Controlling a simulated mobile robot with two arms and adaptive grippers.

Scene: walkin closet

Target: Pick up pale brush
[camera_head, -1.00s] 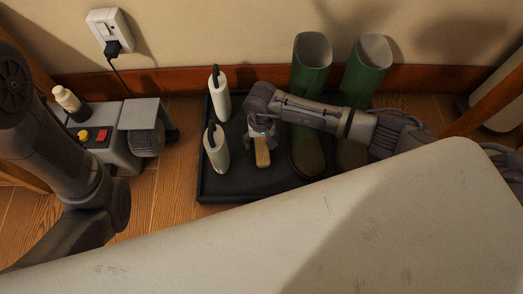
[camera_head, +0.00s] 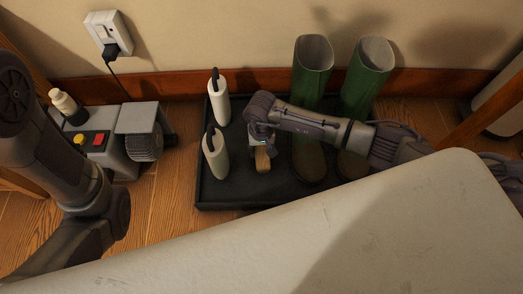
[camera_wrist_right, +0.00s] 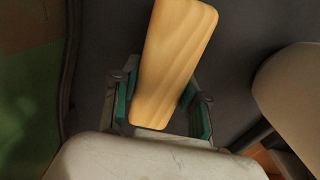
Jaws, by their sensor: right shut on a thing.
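The pale brush (camera_head: 263,161) shows as a short light-wood block over the black tray, below my right gripper. In the right wrist view, its wood-grained body (camera_wrist_right: 174,62) stands between the teal finger pads. My right gripper (camera_head: 262,143) is shut on it; it also shows in the right wrist view (camera_wrist_right: 162,112). I see no bristles, and I cannot tell whether the brush touches the tray. My left arm comes in at the left, but its gripper is out of sight.
The black tray (camera_head: 235,195) holds two white boot trees (camera_head: 215,154) with dark handles and green boots (camera_head: 312,70) (camera_head: 366,75). A grey machine (camera_head: 118,158) with a bottle (camera_head: 65,102) stands left. A pale padded surface (camera_head: 300,240) fills the foreground. Wood floor (camera_head: 165,195) is bare between machine and tray.

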